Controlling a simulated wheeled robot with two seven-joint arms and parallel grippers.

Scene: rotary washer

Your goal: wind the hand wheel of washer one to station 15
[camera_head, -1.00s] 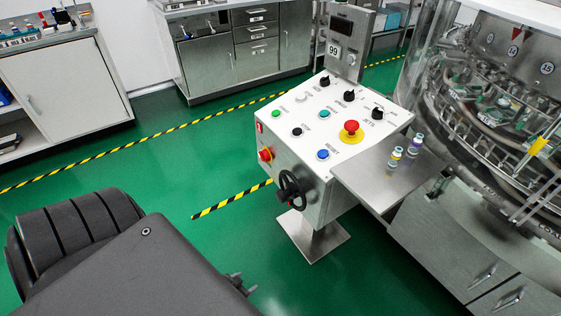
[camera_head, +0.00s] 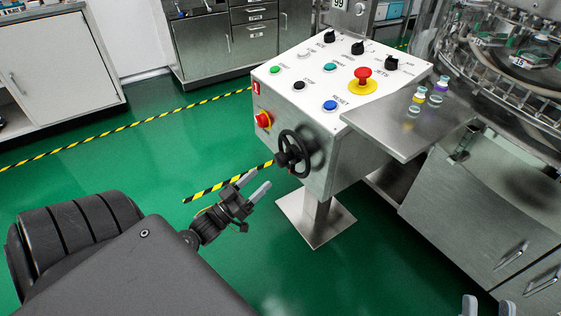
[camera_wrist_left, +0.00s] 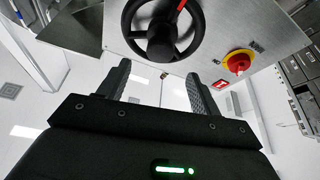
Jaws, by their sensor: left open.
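The black hand wheel (camera_head: 284,158) is on the front face of the white-topped control box, and its rim and hub look clear of both grippers. In the left wrist view the hand wheel (camera_wrist_left: 161,40) is beyond the fingers, with a red mark on one spoke. My left gripper (camera_head: 258,182) is open and empty, just below and left of the wheel, apart from it. Its two fingers (camera_wrist_left: 158,85) show in the wrist view. My right gripper (camera_head: 488,306) shows only its two separated fingertips at the bottom right edge. The washer (camera_head: 510,60) is at upper right; its station numbers are hard to read.
A metal shelf (camera_head: 400,135) with two small vials (camera_head: 415,100) juts out right of the box. The pedestal foot (camera_head: 315,218) stands on green floor. Floor left of the box is open.

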